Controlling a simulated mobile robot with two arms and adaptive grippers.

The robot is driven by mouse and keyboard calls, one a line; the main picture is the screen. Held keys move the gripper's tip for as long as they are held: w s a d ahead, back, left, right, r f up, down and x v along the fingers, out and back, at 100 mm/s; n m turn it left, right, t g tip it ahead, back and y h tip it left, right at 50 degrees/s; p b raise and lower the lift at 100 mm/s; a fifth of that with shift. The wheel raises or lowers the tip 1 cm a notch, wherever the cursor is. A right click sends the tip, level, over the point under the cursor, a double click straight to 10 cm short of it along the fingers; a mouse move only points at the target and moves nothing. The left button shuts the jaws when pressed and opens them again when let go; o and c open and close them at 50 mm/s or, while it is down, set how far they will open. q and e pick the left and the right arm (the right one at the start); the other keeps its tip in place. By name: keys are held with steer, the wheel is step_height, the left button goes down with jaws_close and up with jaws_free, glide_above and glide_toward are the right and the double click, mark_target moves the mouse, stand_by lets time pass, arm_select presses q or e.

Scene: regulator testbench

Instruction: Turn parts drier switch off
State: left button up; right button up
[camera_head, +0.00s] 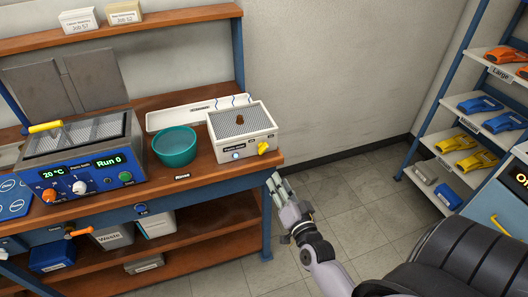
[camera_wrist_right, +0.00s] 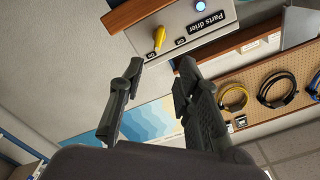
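The parts drier (camera_head: 242,133) is a white box with a mesh top at the right end of the workbench. Its yellow switch (camera_head: 264,148) is on the front face at the right, beside a lit blue-white indicator (camera_head: 237,155). In the right wrist view the yellow switch (camera_wrist_right: 158,38) and the "Parts drier" label (camera_wrist_right: 207,22) show, the picture being turned over. My right gripper (camera_head: 274,183) is just below and right of the bench corner, apart from the switch. In the wrist view its fingers (camera_wrist_right: 160,72) are spread and empty.
A teal bowl (camera_head: 175,147) stands left of the drier, near a blue parts-bath unit (camera_head: 95,185) reading "Run 0". A long white tray (camera_head: 195,111) lies behind. A shelf with coloured parts (camera_head: 478,105) stands at the right. The floor (camera_head: 350,200) between is clear.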

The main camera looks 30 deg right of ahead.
mark_target(264, 152)
steer(key=p+x, duration=0.1)
steer(key=x, duration=1.3)
steer(key=shift+w, duration=0.25)
steer(key=shift+c, duration=0.2)
jaws_close()
